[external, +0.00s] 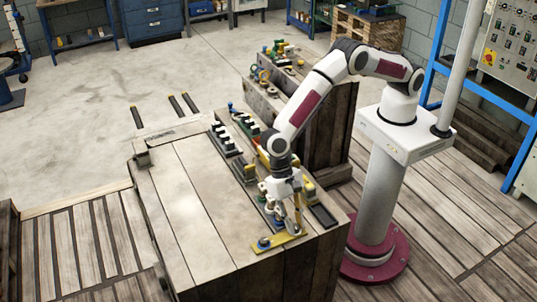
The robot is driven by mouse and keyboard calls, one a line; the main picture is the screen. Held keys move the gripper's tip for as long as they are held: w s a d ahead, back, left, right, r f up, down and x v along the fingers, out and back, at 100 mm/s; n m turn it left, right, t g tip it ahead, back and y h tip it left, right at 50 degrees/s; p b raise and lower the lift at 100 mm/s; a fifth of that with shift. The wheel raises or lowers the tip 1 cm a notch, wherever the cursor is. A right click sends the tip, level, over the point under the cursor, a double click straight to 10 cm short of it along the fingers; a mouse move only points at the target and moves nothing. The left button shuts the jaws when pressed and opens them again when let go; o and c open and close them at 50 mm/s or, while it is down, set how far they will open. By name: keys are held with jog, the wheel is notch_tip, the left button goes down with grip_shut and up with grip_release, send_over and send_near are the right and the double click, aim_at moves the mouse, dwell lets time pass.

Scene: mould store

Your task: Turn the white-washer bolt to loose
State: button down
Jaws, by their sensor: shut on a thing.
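A yellow plate (282,242) lies on the near end of the wooden worktop. A blue-headed bolt (263,243) stands at its left end, clear of my gripper; its washer is too small to make out. My gripper (297,227) points down over the right end of the plate. Its fingers are shut on what appears to be a bolt there, mostly hidden by the fingers. I cannot tell the colour of that bolt's washer or how far it is turned.
The wooden worktop (200,200) is bare on its left side. A dark flat tray (323,217) lies right of my gripper. Racks of dark and green parts (225,140) stand farther back. A second wooden block (330,115) with fittings stands behind.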

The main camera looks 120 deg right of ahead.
jog(key=shift+n, duration=0.4)
jog(key=c, duration=1.8)
grip_release()
jog(key=shift+c, duration=0.2)
jog(key=shift+m, duration=0.4)
